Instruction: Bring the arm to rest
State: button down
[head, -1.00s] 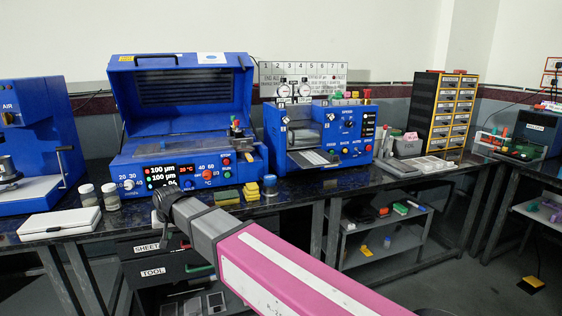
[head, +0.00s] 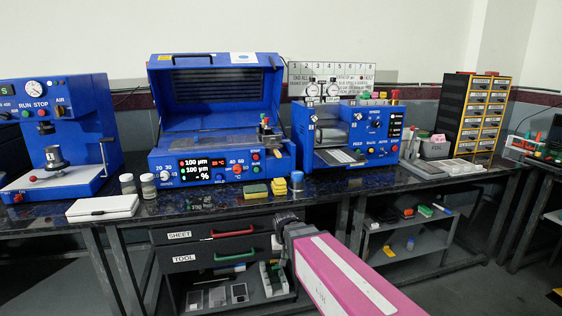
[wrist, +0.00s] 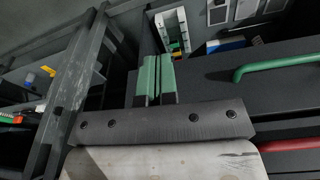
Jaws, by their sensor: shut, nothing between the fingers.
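My gripper (wrist: 155,78) shows in the wrist view with its two green fingers pressed together and nothing between them. It points down in front of the bench, beside the drawer unit's green handle (wrist: 275,66). The fingers look clear of the drawer fronts, though the exact gap cannot be told. In the head view my pink and grey arm comes in from the lower right and ends in front of the drawers. The fingers are hidden there behind the arm.
The drawers with the red handle (head: 220,232) and green handle (head: 237,254) look shut. Above them the bench (head: 190,205) carries a blue coating machine (head: 215,110), a second blue machine (head: 345,130) and a white case (head: 103,207). An open shelf (head: 415,238) stands to the right.

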jog(key=s+d+f, duration=0.1)
jog(key=s+d, duration=0.1)
jog(key=d, duration=0.3)
jog(key=s+d+f+g, duration=0.1)
jog(key=s+d, duration=0.1)
jog(key=d, duration=0.4)
jog(key=s+d+f+m, duration=0.1)
jog(key=s+d, duration=0.1)
jog(key=d, duration=0.4)
jog(key=shift+s+d+g, duration=0.2)
jog(key=shift+s+g, duration=0.1)
jog(key=shift+s, duration=0.05)
